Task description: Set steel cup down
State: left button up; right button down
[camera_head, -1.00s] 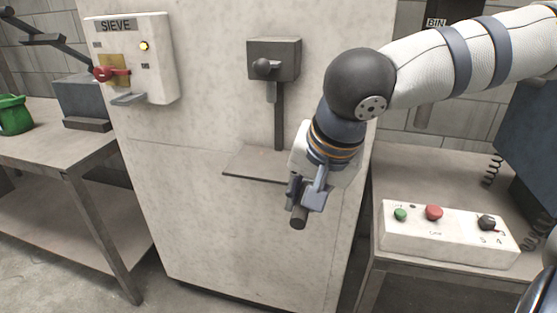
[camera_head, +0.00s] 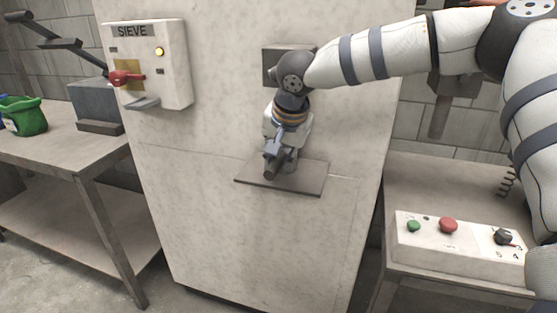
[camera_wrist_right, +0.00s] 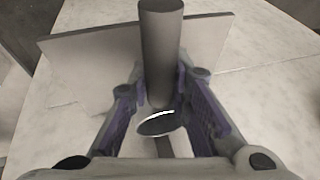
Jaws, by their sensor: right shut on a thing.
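My right gripper (camera_head: 274,158) is in front of the white cabinet, over the small grey shelf plate (camera_head: 309,183). It is shut on a dark grey cylinder, which I take to be the steel cup (camera_head: 269,171). In the right wrist view the cup (camera_wrist_right: 160,50) lies between the two fingers of the gripper (camera_wrist_right: 165,97), with a bright-rimmed oval at its lower end. The shelf plate (camera_wrist_right: 90,58) shows behind it. I cannot tell whether the cup touches the plate. My left gripper is not in view.
A dark grey box (camera_head: 273,64) is mounted above the plate, partly hidden by my right wrist. The SIEVE panel (camera_head: 160,75) with a red handle is at left. A green container (camera_head: 27,117) stands on the left table. A button box (camera_head: 440,250) is on the right table.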

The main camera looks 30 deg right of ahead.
jog(key=shift+f, duration=0.1)
jog(key=c, duration=1.5)
grip_release()
jog(key=v, duration=1.2)
